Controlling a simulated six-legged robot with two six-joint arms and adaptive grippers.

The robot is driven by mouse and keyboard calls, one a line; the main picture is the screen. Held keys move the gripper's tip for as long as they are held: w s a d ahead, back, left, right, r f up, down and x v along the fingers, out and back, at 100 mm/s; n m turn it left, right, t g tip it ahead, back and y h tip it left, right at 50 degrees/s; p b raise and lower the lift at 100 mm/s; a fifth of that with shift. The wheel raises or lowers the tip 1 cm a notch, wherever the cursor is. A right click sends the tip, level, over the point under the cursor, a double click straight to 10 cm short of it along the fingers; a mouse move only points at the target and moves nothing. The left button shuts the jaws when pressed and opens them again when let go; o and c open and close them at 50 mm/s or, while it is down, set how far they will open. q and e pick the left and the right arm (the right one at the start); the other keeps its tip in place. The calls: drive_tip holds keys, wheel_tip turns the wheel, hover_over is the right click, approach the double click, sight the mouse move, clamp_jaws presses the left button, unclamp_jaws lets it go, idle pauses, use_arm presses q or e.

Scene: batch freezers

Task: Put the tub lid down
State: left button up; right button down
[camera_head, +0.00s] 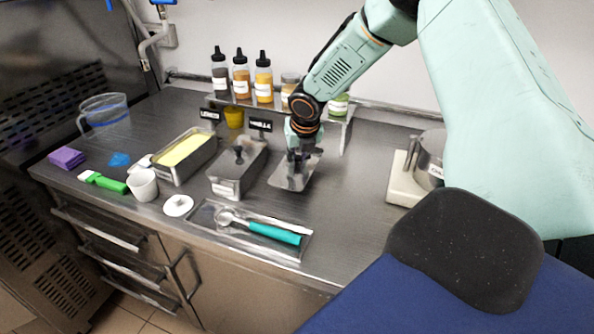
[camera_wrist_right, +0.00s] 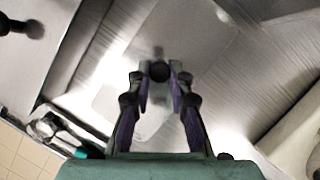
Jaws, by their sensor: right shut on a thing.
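A flat steel tub lid (camera_head: 281,180) with a dark knob is under my right gripper (camera_head: 301,153), to the right of the tubs. In the right wrist view my right gripper (camera_wrist_right: 160,88) is shut on the lid's knob (camera_wrist_right: 160,71), and the lid plate (camera_wrist_right: 105,105) spreads below it. The lid lies close to the counter; I cannot tell whether it touches. A steel tub (camera_head: 229,186) with a dark knob on top stands just left of it. An open tub of yellow gelato (camera_head: 171,173) stands further left. My left gripper is not in view.
A tray (camera_head: 285,250) with a teal-handled scoop (camera_head: 273,233) lies at the counter's front. Bottles (camera_head: 263,78) stand on a shelf behind the gripper. A white scale-like base (camera_head: 400,185) with a steel pot (camera_head: 429,160) is right. Bare counter (camera_head: 350,195) lies between.

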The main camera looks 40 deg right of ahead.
sight(299, 167)
drive_tip(key=shift+f, duration=0.3)
drive_tip(key=f, duration=0.2)
drive_tip(key=d+f, duration=0.1)
drive_tip(key=shift+s+f+b, duration=0.25)
drive_tip(key=shift+f+b, duration=0.05)
drive_tip(key=shift+f, duration=0.1)
drive_tip(key=shift+w+a+r, duration=0.1)
drive_tip(key=shift+w+a, duration=0.15)
drive_tip(key=shift+a, duration=0.2)
drive_tip(key=c, duration=1.6)
unclamp_jaws()
drive_tip(key=o, duration=0.3)
drive_tip(key=shift+s+d+f, duration=0.15)
drive_tip(key=shift+d+f, duration=0.05)
drive_tip(key=shift+d, duration=0.1)
drive_tip(key=shift+o, duration=0.5)
drive_tip(key=shift+w+a+r, duration=0.1)
drive_tip(key=shift+w+a, duration=0.1)
drive_tip(key=shift+a, duration=0.05)
